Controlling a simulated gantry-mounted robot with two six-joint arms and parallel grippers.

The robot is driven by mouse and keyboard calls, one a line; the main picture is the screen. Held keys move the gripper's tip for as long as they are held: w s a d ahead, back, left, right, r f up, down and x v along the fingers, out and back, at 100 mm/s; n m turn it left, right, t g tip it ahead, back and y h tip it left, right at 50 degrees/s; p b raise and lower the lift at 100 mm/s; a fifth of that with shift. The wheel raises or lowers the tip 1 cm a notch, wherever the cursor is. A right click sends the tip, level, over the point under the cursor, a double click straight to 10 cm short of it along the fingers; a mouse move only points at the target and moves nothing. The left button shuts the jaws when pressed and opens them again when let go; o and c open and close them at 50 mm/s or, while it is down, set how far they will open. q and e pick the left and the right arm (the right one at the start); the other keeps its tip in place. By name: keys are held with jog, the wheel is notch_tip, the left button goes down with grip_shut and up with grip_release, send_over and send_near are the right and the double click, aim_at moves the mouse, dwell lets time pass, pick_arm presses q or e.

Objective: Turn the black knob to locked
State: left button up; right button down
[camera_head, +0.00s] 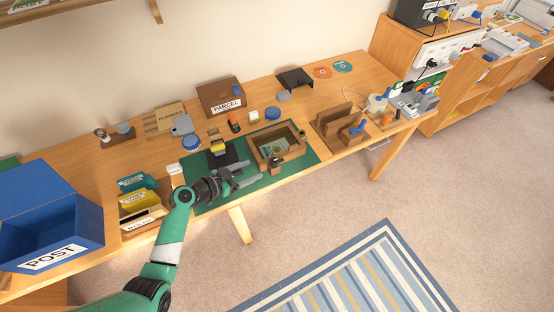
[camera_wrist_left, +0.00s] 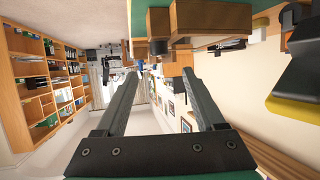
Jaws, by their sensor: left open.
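A small black knob (camera_head: 277,160) appears to sit on a wooden block at the front of an open wooden box (camera_head: 255,153). The box stands on a green mat (camera_head: 312,155), and its marked positions are too small to read. My left gripper (camera_head: 254,170) is open and empty, with its fingers pointing right toward the knob from just left of and in front of it. In the left wrist view the open fingers (camera_wrist_left: 160,73) have nothing between them. Brown wooden parts (camera_wrist_left: 210,18) with a dark piece below show beyond the fingertips at the top.
A yellow and black device (camera_head: 218,148) stands left of the box. A file tray (camera_head: 137,226) and a blue POST bin (camera_head: 60,240) are farther left. A wooden rack (camera_head: 338,128) is to the right.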

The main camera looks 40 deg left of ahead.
aim_at(273, 161)
pick_arm(q)
jog(key=b+x, duration=0.4)
jog(key=x, duration=0.7)
jog(key=shift+s, duration=0.1)
jog(key=shift+w+d, duration=0.1)
jog(key=shift+w, duration=0.25)
grip_shut()
